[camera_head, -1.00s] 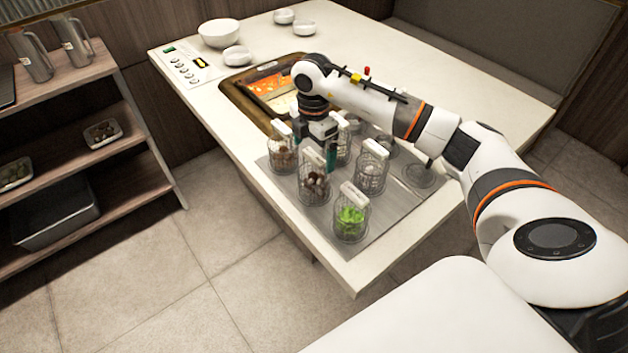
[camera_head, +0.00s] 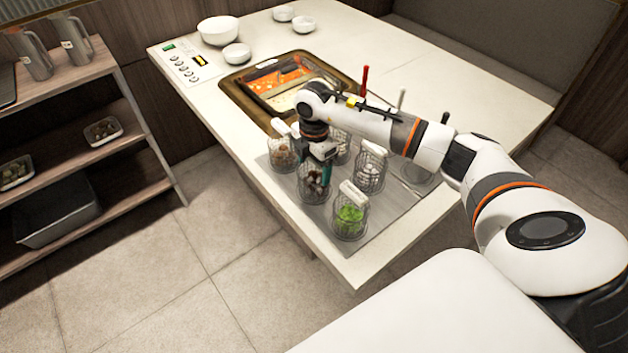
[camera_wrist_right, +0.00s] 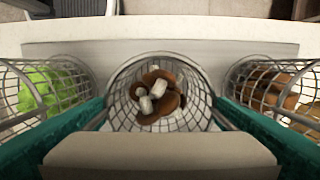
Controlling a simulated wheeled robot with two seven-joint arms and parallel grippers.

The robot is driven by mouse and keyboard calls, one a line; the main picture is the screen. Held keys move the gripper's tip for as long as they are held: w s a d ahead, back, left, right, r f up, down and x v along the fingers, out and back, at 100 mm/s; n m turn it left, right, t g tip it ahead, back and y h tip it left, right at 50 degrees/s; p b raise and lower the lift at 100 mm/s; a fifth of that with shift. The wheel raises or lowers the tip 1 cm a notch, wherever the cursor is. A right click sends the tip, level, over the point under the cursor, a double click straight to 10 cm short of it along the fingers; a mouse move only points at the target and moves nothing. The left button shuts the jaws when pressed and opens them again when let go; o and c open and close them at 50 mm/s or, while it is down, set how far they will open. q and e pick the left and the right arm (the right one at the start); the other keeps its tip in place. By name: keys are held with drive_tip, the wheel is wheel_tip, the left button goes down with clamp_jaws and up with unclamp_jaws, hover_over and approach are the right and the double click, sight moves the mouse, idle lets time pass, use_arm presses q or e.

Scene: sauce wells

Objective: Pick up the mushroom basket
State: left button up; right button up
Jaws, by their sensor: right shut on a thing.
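The mushroom basket (camera_head: 315,190) is a wire mesh cylinder at the near left of the grey mat in the head view. In the right wrist view the mushroom basket (camera_wrist_right: 190,108) is upright in the middle, with brown and white mushroom pieces inside. My right gripper (camera_head: 321,160) is above it, shut on its pale block handle (camera_wrist_right: 160,152), which lies between the teal fingers. The gripper hides the handle in the head view. I cannot tell any gap between the basket and the mat. My left gripper is not in view.
A basket of green leaves (camera_head: 349,219) stands close at the near side, and a basket of brown pieces (camera_head: 281,155) close behind. A white-filled basket (camera_head: 370,172) stands to the right. A hot pot (camera_head: 232,84) sits beyond. The near table corner is bare.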

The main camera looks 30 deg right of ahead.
drive_tip(key=shift+r, duration=0.15)
wheel_tip(320, 180, up, 10)
drive_tip(key=shift+f+b, duration=0.1)
drive_tip(key=shift+b, duration=0.55)
